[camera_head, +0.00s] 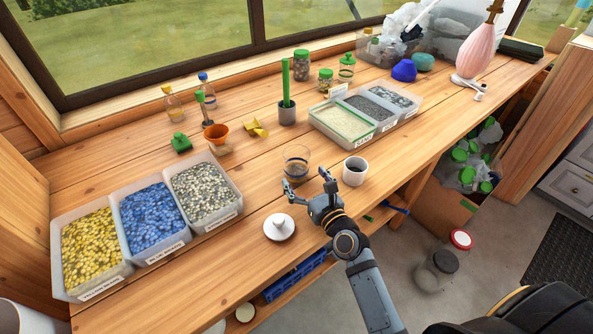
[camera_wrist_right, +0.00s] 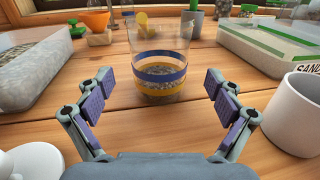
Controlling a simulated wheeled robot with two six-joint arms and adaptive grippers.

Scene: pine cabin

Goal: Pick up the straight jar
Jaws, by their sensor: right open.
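The straight jar (camera_head: 296,166) is a clear glass jar standing upright on the wooden bench. In the right wrist view the jar (camera_wrist_right: 160,68) shows a blue band and a yellow band, with some grey gravel at its bottom. My right gripper (camera_head: 306,193) is open just in front of the jar. In the right wrist view the gripper (camera_wrist_right: 157,92) has its two fingers spread, with the jar beyond and between them, not gripped. My left gripper is not in view.
A white cup (camera_head: 355,171) stands close right of the jar. A white knobbed lid (camera_head: 279,227) lies at the front left. Trays of yellow, blue and grey pebbles (camera_head: 150,221) are left; a sand and gravel tray (camera_head: 366,115) stands behind right. An orange funnel (camera_head: 216,137) is behind left.

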